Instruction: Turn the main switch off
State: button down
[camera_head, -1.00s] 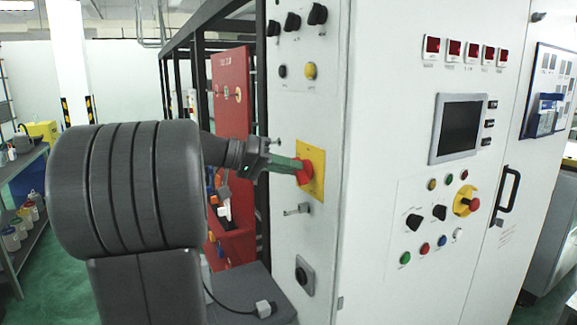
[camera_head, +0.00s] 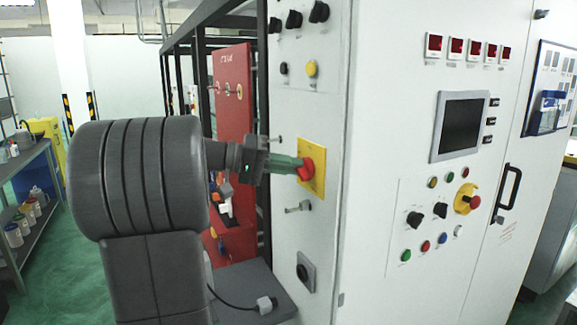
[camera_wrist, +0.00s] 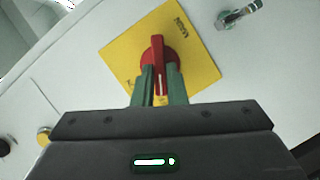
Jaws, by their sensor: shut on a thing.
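The main switch is a red rotary knob (camera_head: 307,169) on a square yellow plate (camera_head: 317,186), on the narrow side face of the white cabinet. My gripper (camera_head: 298,164) reaches it from the left with green fingers. In the wrist view the fingers (camera_wrist: 160,88) stand on either side of the red handle (camera_wrist: 157,52) and are shut on it. There the handle points straight up the picture, oblique to the edges of the yellow plate (camera_wrist: 122,52). Part of the printing on the plate is hidden by the fingers.
A small metal latch handle (camera_head: 298,207) sticks out just below the plate. Black knobs (camera_head: 294,19) and a yellow button (camera_head: 312,68) sit above. A red panel (camera_head: 232,100) stands behind my arm. The front face carries a screen (camera_head: 460,127) and an emergency stop (camera_head: 467,199).

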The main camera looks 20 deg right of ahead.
jog(key=c, duration=1.5)
grip_release()
jog(key=shift+o, duration=0.2)
jog(key=b+v, duration=0.2)
jog(key=v, duration=1.2)
jog(key=shift+d+f, duration=0.1)
jog(key=shift+d, duration=0.1)
jog(key=p+x, duration=0.2)
jog(key=x, duration=1.1)
jog(key=shift+d, duration=0.25)
jog(key=shift+s, duration=0.1)
